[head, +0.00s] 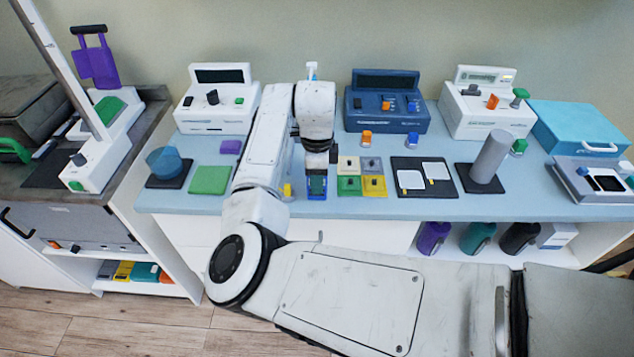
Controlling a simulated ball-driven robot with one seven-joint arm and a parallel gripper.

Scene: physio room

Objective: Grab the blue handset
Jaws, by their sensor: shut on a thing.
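The blue handset (316,190) is a small, dark blue piece near the front edge of the light blue bench top, just left of the coloured square pads. My gripper (317,173) reaches down from above and is shut on its upper part. The fingers and wrist hide the handset's top. I cannot tell whether the handset touches the bench or hangs just above it.
Coloured pads (348,186) lie close to the right of the gripper. A black tray with white cards (402,187) and a grey cylinder (491,156) stand further right. A dark blue console (387,104) stands behind. A green pad (210,180) lies left of my arm.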

